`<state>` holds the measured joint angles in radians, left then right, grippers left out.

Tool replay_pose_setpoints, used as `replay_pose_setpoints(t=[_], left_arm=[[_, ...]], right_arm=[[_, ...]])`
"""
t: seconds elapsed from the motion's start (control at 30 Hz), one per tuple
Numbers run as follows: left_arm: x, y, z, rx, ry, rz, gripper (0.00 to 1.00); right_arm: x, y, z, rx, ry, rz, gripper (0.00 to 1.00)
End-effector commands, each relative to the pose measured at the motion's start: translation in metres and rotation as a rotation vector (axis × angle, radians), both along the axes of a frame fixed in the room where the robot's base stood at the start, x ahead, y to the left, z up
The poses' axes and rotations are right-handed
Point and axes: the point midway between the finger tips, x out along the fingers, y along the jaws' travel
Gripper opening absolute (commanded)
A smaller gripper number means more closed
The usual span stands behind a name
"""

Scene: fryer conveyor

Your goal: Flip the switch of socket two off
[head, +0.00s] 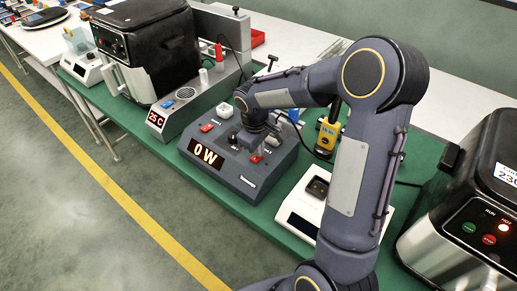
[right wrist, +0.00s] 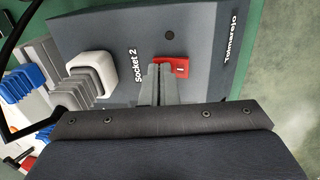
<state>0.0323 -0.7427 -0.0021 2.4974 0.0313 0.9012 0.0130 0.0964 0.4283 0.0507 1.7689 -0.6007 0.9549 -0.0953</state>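The dark grey socket box (head: 240,172) stands on the green mat and its display reads 0 W. In the right wrist view, the red rocker switch (right wrist: 181,67) sits beside the label "Socket 2" (right wrist: 135,66) on the box's panel (right wrist: 205,35). My right gripper (right wrist: 158,68) is shut and empty. Its fingertips are at the switch and overlap its near left part in the picture; I cannot tell if they touch. In the head view, the red switch (head: 257,159) shows just below my right gripper (head: 251,154). My left gripper is not in view.
Another red switch (head: 207,127) and a white plug (head: 224,110) are on the box's left side. A white plug (right wrist: 92,72) stands near the Socket 2 label. A white device (head: 303,205), a yellow meter (head: 327,136) and fryers (head: 150,45) stand around.

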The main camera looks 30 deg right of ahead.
Motion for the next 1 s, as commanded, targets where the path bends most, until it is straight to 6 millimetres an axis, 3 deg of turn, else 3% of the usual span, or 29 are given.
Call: replay_pose_setpoints(t=[0.6, 1.0], left_arm=[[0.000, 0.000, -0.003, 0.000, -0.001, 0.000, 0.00], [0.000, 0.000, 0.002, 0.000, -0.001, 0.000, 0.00]], right_arm=[[-0.009, 0.016, -0.004, 0.005, 0.014, 0.003, 0.00], [-0.009, 0.017, 0.003, 0.004, 0.011, 0.002, 0.00]])
